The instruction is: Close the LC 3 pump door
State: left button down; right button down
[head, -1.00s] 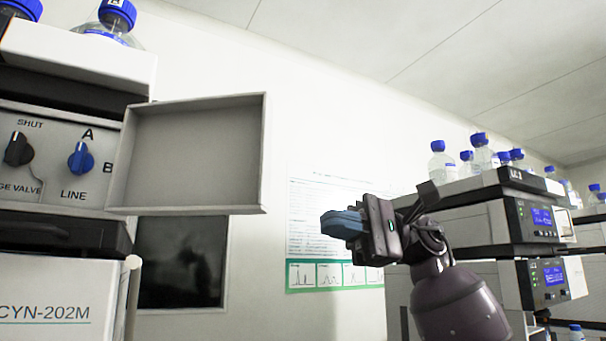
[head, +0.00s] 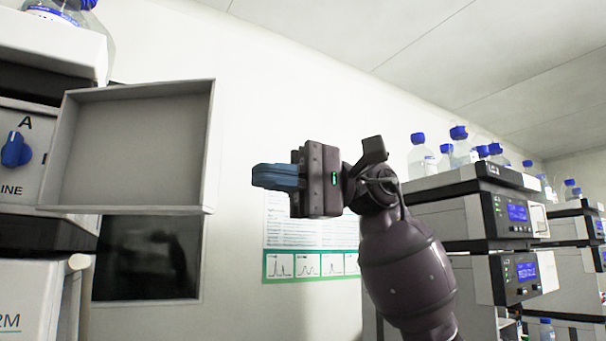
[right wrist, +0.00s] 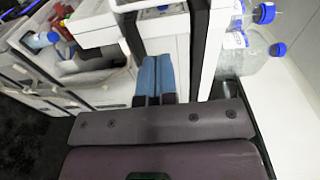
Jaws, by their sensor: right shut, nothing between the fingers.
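The pump door (head: 135,145) is a pale, shallow, box-like panel on the left in the head view. It stands swung open from the front of the left stack, with its hollow inner side showing. Part of the pump panel with a blue knob (head: 16,150) shows to its left. My right gripper (head: 256,175) has blue fingers, shut and empty, pointing left. In the picture it is a little to the right of the door's free edge, with a gap between them. In the right wrist view its shut fingers (right wrist: 153,80) point at pale equipment. My left gripper is not in view.
Another column stack (head: 480,215) with blue displays and blue-capped bottles stands at the right. A bottle (head: 60,25) stands on top of the left stack. A wall poster (head: 310,245) hangs behind my right gripper. A dark wall panel (head: 147,258) is below the door.

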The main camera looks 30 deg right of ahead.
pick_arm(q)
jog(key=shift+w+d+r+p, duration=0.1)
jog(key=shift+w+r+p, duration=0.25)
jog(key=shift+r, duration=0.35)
pick_arm(e)
jog(key=s+a, duration=0.1)
jog(key=a, duration=0.2)
jog(key=s+a, duration=0.1)
jog(key=shift+s+a, duration=0.25)
jog(key=shift+s, duration=0.1)
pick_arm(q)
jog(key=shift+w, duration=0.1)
